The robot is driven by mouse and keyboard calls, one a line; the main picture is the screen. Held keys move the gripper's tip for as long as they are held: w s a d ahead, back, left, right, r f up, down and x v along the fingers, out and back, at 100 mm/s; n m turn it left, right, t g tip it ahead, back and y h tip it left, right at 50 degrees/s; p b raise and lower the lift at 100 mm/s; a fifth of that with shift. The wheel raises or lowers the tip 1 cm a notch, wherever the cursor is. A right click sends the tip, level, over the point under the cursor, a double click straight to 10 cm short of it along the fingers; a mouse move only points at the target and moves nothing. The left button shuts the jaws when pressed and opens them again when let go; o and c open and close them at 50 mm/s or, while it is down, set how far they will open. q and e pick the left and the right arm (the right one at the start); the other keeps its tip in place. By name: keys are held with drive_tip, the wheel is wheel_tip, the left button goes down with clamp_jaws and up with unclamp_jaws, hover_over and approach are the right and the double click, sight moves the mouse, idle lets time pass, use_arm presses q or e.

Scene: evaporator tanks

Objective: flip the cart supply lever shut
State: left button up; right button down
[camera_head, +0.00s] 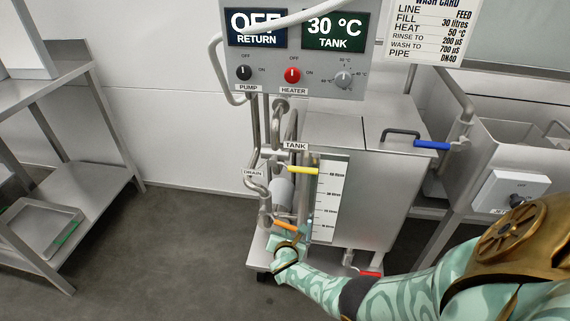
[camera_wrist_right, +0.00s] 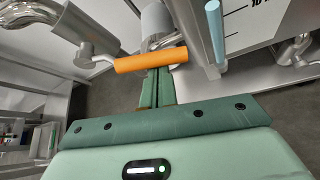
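Several coloured levers show on the cart; I cannot read a "cart supply" label on any of them. An orange lever (camera_head: 286,226) sits low on the pipework at the cart's left and lies nearly level. It also shows in the right wrist view (camera_wrist_right: 152,60), crossing in front of the fingers. My right gripper (camera_head: 287,246) is right at the orange lever, just below it. Its fingers (camera_wrist_right: 156,92) look closed together, with nothing seen between them; whether they touch the lever is unclear. My left gripper is in neither view.
A yellow lever (camera_head: 303,170), a blue lever (camera_head: 431,145) and a red lever (camera_head: 370,274) are elsewhere on the pipework. The level gauge (camera_head: 329,200) stands just right of my gripper. A steel shelf (camera_head: 60,150) is at left, with open floor between.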

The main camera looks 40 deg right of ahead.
sight(288, 228)
drive_tip(key=shift+s+d+r+n+g+h+p, duration=0.1)
drive_tip(key=shift+r+n+g+h+p, duration=0.2)
drive_tip(key=shift+r, duration=0.25)
drive_tip(key=shift+s+d+r+n+g+h+p, duration=0.1)
drive_tip(key=shift+r+n+g+p, duration=0.1)
drive_tip(key=shift+r+n+p, duration=0.3)
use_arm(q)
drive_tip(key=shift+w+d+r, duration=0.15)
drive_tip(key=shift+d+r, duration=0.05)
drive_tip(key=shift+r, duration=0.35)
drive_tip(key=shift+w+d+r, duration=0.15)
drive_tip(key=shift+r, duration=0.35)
use_arm(e)
drive_tip(key=shift+d+r, duration=0.1)
drive_tip(key=shift+r, duration=0.45)
use_arm(q)
drive_tip(key=shift+p, duration=0.3)
use_arm(e)
drive_tip(key=shift+r, duration=0.1)
